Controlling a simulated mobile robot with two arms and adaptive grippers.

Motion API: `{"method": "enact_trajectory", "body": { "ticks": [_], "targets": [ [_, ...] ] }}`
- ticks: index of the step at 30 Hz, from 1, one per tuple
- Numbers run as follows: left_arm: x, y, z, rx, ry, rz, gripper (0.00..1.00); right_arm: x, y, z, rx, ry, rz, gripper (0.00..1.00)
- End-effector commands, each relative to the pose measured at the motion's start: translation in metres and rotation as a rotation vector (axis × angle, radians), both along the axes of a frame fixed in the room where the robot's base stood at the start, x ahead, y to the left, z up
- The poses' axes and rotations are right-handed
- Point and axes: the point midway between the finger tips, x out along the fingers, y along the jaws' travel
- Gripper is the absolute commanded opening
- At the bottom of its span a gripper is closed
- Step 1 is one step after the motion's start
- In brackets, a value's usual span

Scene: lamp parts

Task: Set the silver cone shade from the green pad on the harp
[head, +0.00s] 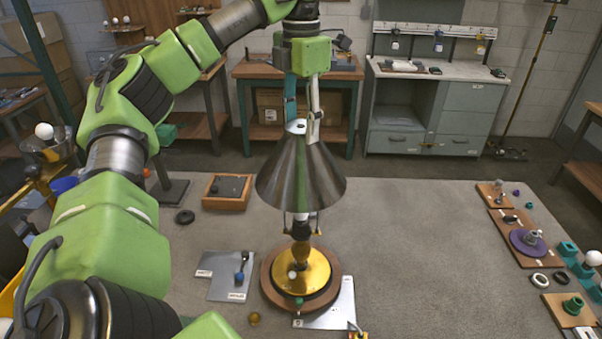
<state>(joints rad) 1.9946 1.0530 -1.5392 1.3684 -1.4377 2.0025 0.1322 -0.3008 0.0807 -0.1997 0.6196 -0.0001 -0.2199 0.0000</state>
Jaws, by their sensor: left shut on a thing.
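The silver cone shade (300,178) hangs wide end down over the lamp in the middle of the table. My left gripper (302,126) is shut on the top of the shade from above. The lamp has a brass base (308,272) on a round wooden disc (271,287), with a brass stem (301,253) rising under the shade. The harp is mostly hidden by the shade; I cannot tell whether the shade touches it. I cannot make out the green pad. My right gripper is not in view.
A grey plate (218,289) with a small blue-tipped tool lies left of the lamp. A wooden tray (226,205) stands behind left. Small parts, white bulbs and wooden boards (568,308) line the right edge.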

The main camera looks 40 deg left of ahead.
Motion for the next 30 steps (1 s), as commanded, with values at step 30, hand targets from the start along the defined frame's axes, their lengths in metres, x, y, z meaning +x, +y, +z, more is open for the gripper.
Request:
{"method": "enact_trajectory", "body": {
  "ticks": [30],
  "targets": [
    [0.000,0.000,-0.037,-0.001,0.000,0.000,0.00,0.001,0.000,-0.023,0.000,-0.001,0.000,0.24]
  ]
}}
